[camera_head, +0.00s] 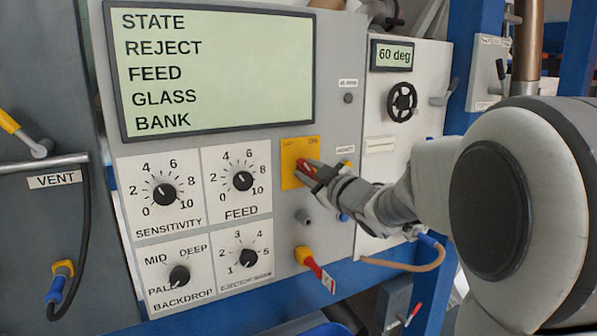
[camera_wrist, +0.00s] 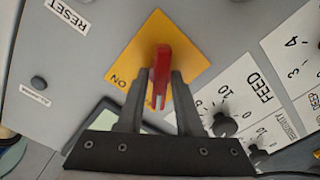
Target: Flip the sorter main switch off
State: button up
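The sorter main switch is a red handle (camera_head: 305,168) on a yellow plate (camera_head: 289,160) below the screen. The plate bears the word ON at its upper right in the head view. My gripper (camera_head: 313,173) is at the handle and hides part of it. Any OFF mark cannot be read.
Knobs for sensitivity (camera_head: 164,193), feed (camera_head: 242,181), backdrop (camera_head: 179,276) and ejector sit left of and below the switch. A red and yellow lever (camera_head: 316,266) is below it. A handwheel (camera_head: 402,102) is on the right panel.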

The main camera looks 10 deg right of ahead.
grip_shut()
jog(key=shift+f+n+b, duration=0.2)
jog(key=shift+n+b, duration=0.3)
jog(key=shift+b, duration=0.4)
jog(key=shift+r+n+b, duration=0.1)
jog(key=shift+n+b, duration=0.25)
jog(key=shift+n, duration=0.05)
jog(key=o, duration=0.9)
grip_release()
jog(key=shift+c, duration=0.2)
jog(key=shift+r, duration=0.1)
